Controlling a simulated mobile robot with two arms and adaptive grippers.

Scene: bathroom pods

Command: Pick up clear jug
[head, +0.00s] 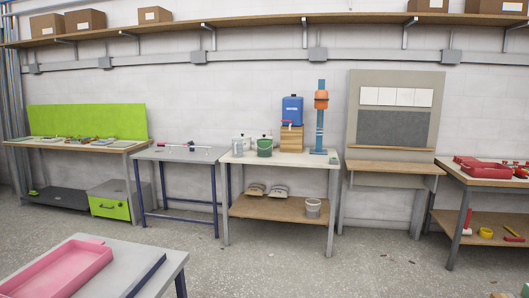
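A small pale, greyish container (238,148) stands upright on the white-topped workbench (290,159) in the middle of the head view, left of a green bucket (264,147). It may be the clear jug, but it is too small to tell for sure. Neither of my grippers shows in the view.
A blue canister (292,109) on a wooden stand and a blue post with an orange part (321,100) share that bench. A grey bucket (313,208) is on its lower shelf. A near table with a pink tray (60,272) stands at lower left. The floor between is mostly open.

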